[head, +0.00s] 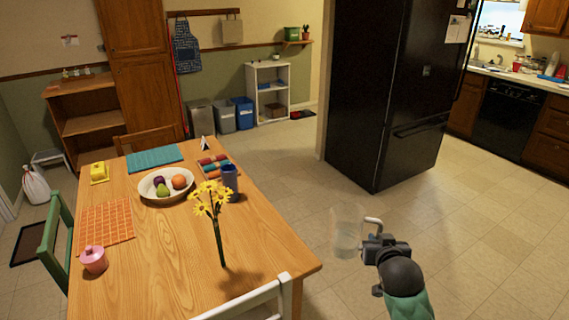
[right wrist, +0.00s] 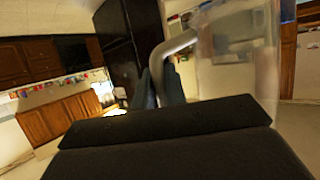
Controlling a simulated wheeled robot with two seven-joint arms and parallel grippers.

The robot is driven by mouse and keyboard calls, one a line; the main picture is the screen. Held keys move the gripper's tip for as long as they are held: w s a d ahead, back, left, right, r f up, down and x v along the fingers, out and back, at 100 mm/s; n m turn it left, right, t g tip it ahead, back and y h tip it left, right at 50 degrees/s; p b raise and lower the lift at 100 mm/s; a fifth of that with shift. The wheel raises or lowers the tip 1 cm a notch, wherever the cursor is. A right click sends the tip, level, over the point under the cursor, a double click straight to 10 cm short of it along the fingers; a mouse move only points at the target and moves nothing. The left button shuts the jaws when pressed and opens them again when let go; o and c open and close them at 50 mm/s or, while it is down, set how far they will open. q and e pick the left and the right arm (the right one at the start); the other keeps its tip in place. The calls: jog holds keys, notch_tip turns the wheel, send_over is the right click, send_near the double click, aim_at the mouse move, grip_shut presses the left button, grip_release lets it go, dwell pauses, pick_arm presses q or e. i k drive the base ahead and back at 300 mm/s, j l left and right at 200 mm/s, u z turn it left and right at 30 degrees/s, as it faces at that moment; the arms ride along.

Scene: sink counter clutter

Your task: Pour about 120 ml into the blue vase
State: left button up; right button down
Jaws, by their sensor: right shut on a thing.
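The blue vase (head: 230,183) stands upright on the wooden table, behind the yellow flowers (head: 211,197). My right gripper (head: 373,240) is shut on the handle of a clear pitcher (head: 346,232), which is roughly upright. The pitcher is over the floor beyond the table's right edge, well apart from the vase. In the right wrist view, the fingers (right wrist: 160,88) are at the grey handle, and the clear pitcher body (right wrist: 237,50) is at the right. I cannot tell how much liquid it holds. The vase's inside is hidden. My left gripper is out of view.
The wooden table (head: 165,245) also bears a fruit bowl (head: 148,190), an orange mat (head: 106,222), a pink jar (head: 94,260) and a teal mat (head: 155,158). A white chair (head: 250,302) is at its front edge. The floor right of the table is clear.

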aim_at(230, 184)
jog(key=i+l+z, duration=0.15)
jog(key=z, duration=0.2)
jog(key=i+l+z, duration=0.15)
jog(key=z, duration=0.2)
jog(key=i+l+z, duration=0.1)
jog(key=z, duration=0.25)
jog(key=i+l+u, duration=0.15)
jog(key=i, duration=0.2)
jog(key=i+l+u, duration=0.1)
jog(key=i, duration=0.25)
jog(key=i+l+u, duration=0.1)
jog(key=u, duration=0.4)
jog(key=i+l+u, duration=0.15)
jog(key=u, duration=0.35)
jog(key=i+l+u, duration=0.15)
jog(key=u, duration=0.35)
jog(key=l+u, duration=0.35)
jog(key=u, duration=0.15)
jog(key=i+l+u, duration=0.1)
jog(key=l+u, duration=0.2)
jog(key=u, duration=0.2)
jog(key=l+u, duration=0.25)
jog(key=u, duration=0.25)
